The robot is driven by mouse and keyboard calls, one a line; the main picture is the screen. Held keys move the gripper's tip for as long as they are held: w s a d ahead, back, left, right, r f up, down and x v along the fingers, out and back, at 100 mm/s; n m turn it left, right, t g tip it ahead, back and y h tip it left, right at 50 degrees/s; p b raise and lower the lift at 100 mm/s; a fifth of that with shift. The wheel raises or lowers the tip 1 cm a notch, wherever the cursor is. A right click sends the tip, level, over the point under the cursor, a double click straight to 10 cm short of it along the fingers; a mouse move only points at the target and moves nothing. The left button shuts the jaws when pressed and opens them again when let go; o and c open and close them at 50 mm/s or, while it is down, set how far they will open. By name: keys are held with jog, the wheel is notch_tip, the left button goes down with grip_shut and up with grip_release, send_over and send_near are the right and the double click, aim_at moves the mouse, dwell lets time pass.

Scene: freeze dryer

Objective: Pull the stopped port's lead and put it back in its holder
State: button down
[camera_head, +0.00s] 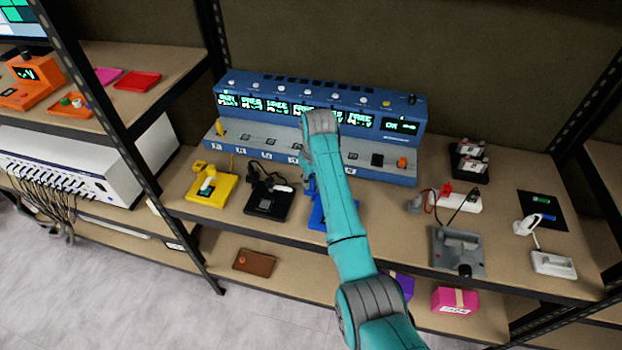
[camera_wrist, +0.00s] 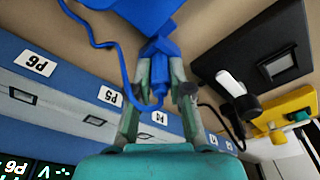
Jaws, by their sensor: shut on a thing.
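The blue freeze dryer console (camera_head: 320,115) stands at the back of the shelf, with a row of labelled ports along its front ledge and small green-lit screens above. The blue cord loops beside the left finger. The blue holder (camera_wrist: 130,12) lies just beyond the fingertips; in the head view (camera_head: 318,212) my arm partly covers it. My arm hides the fingers in the head view.
A yellow holder (camera_head: 212,190) and a black holder (camera_head: 268,203) with a black lead stand left of the blue one. A grey holder (camera_head: 458,250) and a white holder (camera_head: 553,263) stand to the right. Black shelf posts (camera_head: 100,120) flank the bench.

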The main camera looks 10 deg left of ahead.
jog(key=c, duration=1)
grip_release()
notch_tip(320, 180, up, 12)
jog(key=s+d, duration=0.1)
jog(key=shift+s, duration=0.25)
